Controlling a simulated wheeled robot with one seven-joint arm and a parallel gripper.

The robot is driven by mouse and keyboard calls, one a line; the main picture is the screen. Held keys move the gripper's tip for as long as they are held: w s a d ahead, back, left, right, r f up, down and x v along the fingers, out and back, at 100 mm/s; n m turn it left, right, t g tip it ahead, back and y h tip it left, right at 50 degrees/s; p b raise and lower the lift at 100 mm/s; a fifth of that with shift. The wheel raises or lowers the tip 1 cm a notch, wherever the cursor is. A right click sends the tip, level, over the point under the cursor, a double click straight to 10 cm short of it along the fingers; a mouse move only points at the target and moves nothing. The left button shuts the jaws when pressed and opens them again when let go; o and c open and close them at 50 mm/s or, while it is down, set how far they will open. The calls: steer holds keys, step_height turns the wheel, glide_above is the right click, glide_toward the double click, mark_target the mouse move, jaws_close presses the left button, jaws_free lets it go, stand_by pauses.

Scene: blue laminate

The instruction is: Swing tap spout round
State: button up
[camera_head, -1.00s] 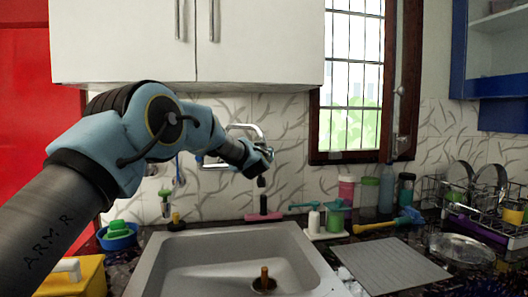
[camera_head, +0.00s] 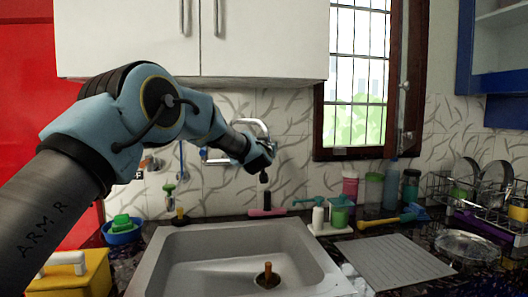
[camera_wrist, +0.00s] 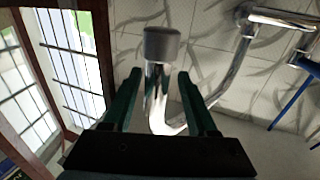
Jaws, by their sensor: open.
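The chrome tap spout (camera_wrist: 157,95) runs up between the two dark fingers of my gripper (camera_wrist: 160,74) in the wrist view. Its grey cylindrical tip (camera_wrist: 162,43) stands just past the fingertips. My gripper is open, with a finger on each side of the spout; narrow gaps seem to show, but I cannot tell whether either finger touches. In the head view, the curved tap pipe (camera_head: 254,123) shows against the tiled wall behind my gripper (camera_head: 264,158), above the back of the sink. My wrist hides part of the spout there.
Bottles (camera_head: 349,186) and a dish rack (camera_head: 470,200) stand at right. A blue bowl (camera_head: 121,236) and yellow box (camera_head: 75,275) stand at left. White cupboards (camera_head: 270,40) hang above.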

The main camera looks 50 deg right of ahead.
steer(key=b+v, duration=0.3)
steer(key=v, duration=0.6)
steer(key=shift+b, duration=0.35)
steer(key=shift+a, duration=0.15)
